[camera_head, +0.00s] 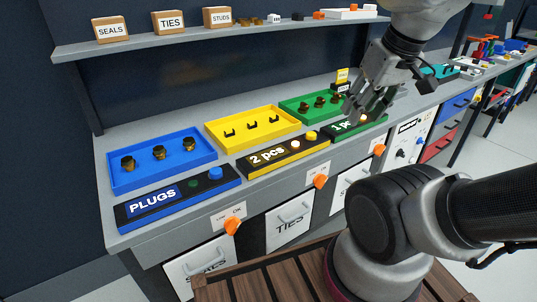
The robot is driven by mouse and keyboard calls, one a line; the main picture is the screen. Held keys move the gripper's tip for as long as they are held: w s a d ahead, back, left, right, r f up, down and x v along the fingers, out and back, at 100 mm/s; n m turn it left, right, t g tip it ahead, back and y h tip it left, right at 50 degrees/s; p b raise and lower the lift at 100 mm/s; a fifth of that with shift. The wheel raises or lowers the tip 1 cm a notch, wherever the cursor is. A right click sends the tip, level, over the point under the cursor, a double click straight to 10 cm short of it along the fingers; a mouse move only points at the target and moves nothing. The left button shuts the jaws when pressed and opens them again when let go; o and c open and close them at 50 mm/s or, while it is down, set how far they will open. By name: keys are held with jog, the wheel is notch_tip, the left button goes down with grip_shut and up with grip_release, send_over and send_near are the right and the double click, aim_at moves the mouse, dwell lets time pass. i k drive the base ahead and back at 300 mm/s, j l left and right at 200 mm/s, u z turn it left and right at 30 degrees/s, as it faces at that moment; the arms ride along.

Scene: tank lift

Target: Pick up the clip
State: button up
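Several small black U-shaped pieces that look like clips stand in a row in the yellow tray (215,131) on the workbench; the middle one (252,125) is near the tray's centre. My gripper (366,112) hangs to the right, by the right end of the green tray (290,103) and in front of its right part. It is apart from the yellow tray. Its grey fingers look spread, with nothing visible between them. The gripper partly hides the panel below the green tray.
A blue tray (119,183) with several dark plugs stands at the left. Panels with buttons line the front, including the "PLUGS" panel (180,197) and "2 pcs" panel (283,156). A shelf (150,43) with labelled boxes runs above the bench. Orange knobs stick out along the front.

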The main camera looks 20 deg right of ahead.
aim_at(271, 120)
jog(key=i+l+u, duration=0.15)
jog(key=l+u, duration=0.15)
jog(key=l, duration=0.15)
jog(key=i+l+u, duration=0.1)
jog(key=l+u, duration=0.15)
jog(key=l, duration=0.25)
jog(key=l+u, duration=0.3)
jog(key=l, duration=0.15)
